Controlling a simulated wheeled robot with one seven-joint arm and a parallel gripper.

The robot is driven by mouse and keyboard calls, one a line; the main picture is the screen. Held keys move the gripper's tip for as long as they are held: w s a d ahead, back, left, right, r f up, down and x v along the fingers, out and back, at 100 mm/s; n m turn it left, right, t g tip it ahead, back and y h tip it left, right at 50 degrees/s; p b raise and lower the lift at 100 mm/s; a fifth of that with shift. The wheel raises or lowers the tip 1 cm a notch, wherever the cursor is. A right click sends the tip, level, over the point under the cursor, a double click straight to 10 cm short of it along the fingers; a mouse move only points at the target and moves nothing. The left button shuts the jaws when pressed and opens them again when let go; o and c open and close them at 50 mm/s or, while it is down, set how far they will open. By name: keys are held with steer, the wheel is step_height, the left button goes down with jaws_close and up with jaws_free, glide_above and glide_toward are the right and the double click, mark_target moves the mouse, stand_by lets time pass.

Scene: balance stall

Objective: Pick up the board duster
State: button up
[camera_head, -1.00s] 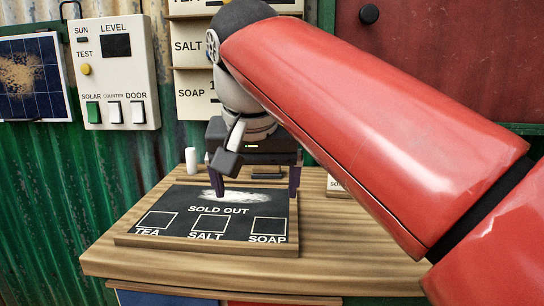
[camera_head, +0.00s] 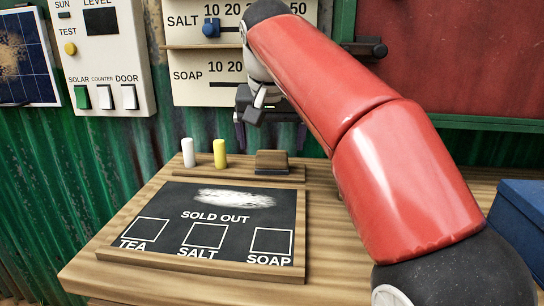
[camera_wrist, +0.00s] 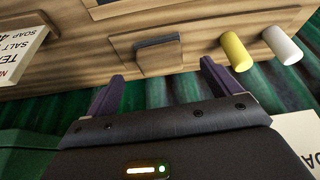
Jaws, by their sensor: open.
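The board duster (camera_head: 272,158), a small wooden block with a dark pad along its lower part, lies on the wooden ledge behind the chalkboard. My gripper (camera_head: 270,138) is open and empty, with its two dark fingers just behind and above the duster in the head view. In the wrist view the duster (camera_wrist: 158,57) shows between and ahead of the fingertips of my gripper (camera_wrist: 160,78), apart from them.
A white chalk (camera_head: 188,152) and a yellow chalk (camera_head: 219,153) stand left of the duster. The chalkboard (camera_head: 170,235) reads "SOLD OUT" above three empty squares, with a white smear. A blue box (camera_head: 522,205) stands at right. A corrugated wall with price scales rises behind the counter.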

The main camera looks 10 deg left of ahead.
mark_target(272, 153)
steer(key=shift+w, duration=0.35)
steer(key=b+x, duration=0.1)
steer(key=x, duration=0.4)
steer(key=c, duration=1.1)
